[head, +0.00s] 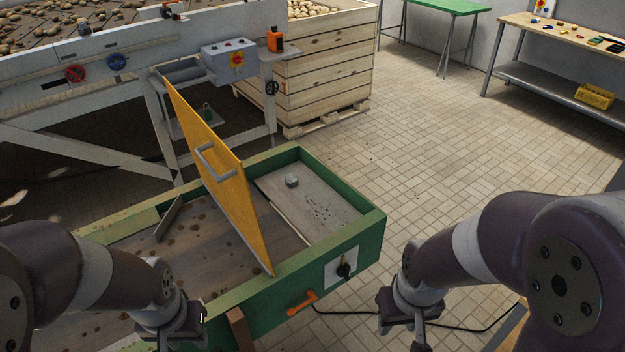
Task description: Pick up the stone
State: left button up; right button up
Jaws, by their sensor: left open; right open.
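A small grey stone (292,181) lies on the flat grey floor of the right-hand compartment of the green-walled box (372,217). A raised yellow panel (222,172) with a grey handle stands tilted to the left of the stone. My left gripper (182,346) is at the bottom left, over the box's near side and well apart from the stone. My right gripper (418,345) is at the bottom, right of the box and away from the stone. Both grippers' fingertips are mostly cut off by the lower edge of the picture. Neither shows anything held.
A black knob (344,270) and an orange handle (301,303) stick out from the box's front. A wooden crate of potatoes (318,70) and a conveyor frame (110,85) stand behind. A black cable (470,329) lies on the floor.

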aim_at(291, 178)
jog(key=l, duration=0.15)
jog(key=z, duration=2.6)
jog(key=u, duration=2.6)
jog(key=l, duration=0.3)
jog(key=k+l, duration=0.1)
jog(key=l, duration=0.2)
jog(key=i+l+u, duration=0.15)
jog(key=i+l, duration=1)
jog(key=i, duration=0.4)
